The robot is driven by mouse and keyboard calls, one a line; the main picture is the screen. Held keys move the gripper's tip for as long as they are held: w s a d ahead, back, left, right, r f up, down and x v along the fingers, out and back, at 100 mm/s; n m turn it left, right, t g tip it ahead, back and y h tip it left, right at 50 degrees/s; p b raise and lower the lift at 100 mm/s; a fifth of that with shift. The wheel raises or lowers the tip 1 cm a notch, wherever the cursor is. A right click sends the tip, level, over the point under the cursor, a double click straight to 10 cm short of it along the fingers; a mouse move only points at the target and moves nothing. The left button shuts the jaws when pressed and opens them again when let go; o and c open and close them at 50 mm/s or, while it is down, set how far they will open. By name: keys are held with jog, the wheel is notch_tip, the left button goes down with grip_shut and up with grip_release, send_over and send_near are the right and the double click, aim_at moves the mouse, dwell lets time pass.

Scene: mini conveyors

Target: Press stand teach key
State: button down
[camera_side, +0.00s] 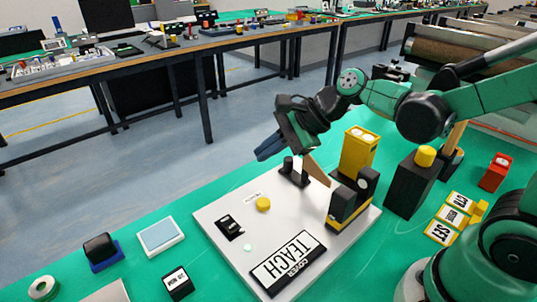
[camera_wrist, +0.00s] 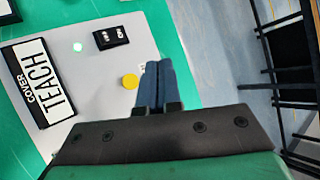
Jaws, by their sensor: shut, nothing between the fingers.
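The stand is a white board (camera_side: 215,213) on the green table. A black-framed plate marked TEACH COVER (camera_side: 290,262) lies at its front edge; it also shows at the left of the wrist view (camera_wrist: 42,82). Whether a key is under the plate cannot be seen. A round yellow button (camera_side: 263,204) sits near the board's middle, left of the fingers in the wrist view (camera_wrist: 130,81). A black switch block (camera_side: 229,227) and a small pale green lamp (camera_side: 248,247) are beside it. My gripper (camera_side: 264,151) is shut and empty, raised above the board's back edge, apart from everything.
A yellow-and-black block (camera_side: 359,153) and a black post with a yellow top (camera_side: 412,182) stand at the right. Yellow label tiles (camera_side: 440,233) and a red block (camera_side: 495,172) lie further right.

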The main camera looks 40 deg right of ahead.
aim_at(268, 201)
jog(key=shift+f, duration=4.25)
jog(key=shift+r, duration=0.1)
jog(key=shift+r, duration=2.4)
jog(key=s+d+r+n+h, duration=0.4)
jog(key=s+d+n+h, duration=0.2)
jog(key=n, duration=1.2)
jog(key=shift+s+d+n, duration=0.15)
jog(key=shift+s+n, duration=0.25)
